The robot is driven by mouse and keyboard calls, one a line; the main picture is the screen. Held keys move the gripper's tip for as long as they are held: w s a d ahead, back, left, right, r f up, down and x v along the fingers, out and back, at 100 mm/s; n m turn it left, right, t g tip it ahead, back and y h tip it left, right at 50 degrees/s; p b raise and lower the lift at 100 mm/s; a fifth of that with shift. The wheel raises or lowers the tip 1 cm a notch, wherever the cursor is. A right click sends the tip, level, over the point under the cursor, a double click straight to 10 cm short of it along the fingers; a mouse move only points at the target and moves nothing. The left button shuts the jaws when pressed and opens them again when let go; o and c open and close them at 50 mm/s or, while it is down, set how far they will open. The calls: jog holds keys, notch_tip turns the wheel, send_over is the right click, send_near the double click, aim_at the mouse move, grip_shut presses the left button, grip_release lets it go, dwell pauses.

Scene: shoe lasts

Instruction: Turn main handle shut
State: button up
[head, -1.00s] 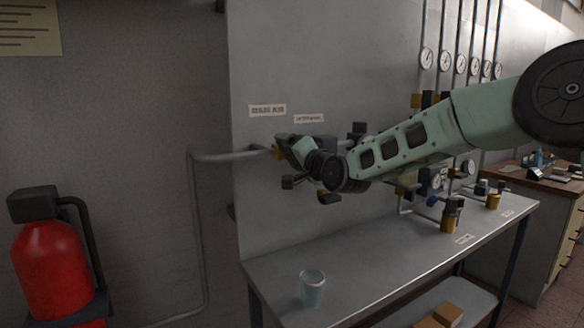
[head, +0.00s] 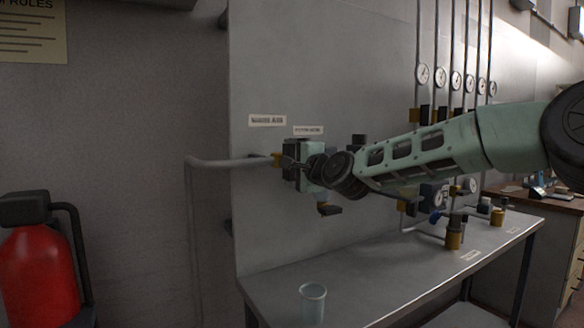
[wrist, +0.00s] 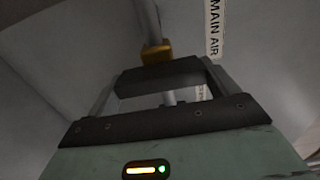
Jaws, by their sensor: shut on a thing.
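The main air valve sits at the end of the grey pipe (head: 228,162), under the upper label on the wall panel. Its brass fitting (head: 277,160) shows just left of my gripper (head: 289,160), and the fitting also shows in the wrist view (wrist: 157,52), beyond the fingers. My gripper is shut on the main handle at this valve. The handle is largely hidden by the fingers and wrist, so its exact angle cannot be told. In the wrist view a dark bar spans the space between the finger sides; I cannot tell whether it is handle or fingertips.
A steel table (head: 385,272) stands below, with a clear cup (head: 313,302) near its left end. Gauges (head: 440,76) and smaller brass valves (head: 455,232) are to the right. A red fire extinguisher (head: 38,272) is at the left.

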dwell(0.4)
jog(key=o, duration=0.8)
jog(key=shift+d, duration=0.1)
jog(key=b+v, duration=0.3)
jog(key=v, duration=1.4)
jog(key=shift+s+f, duration=0.1)
jog(key=shift+s, duration=0.1)
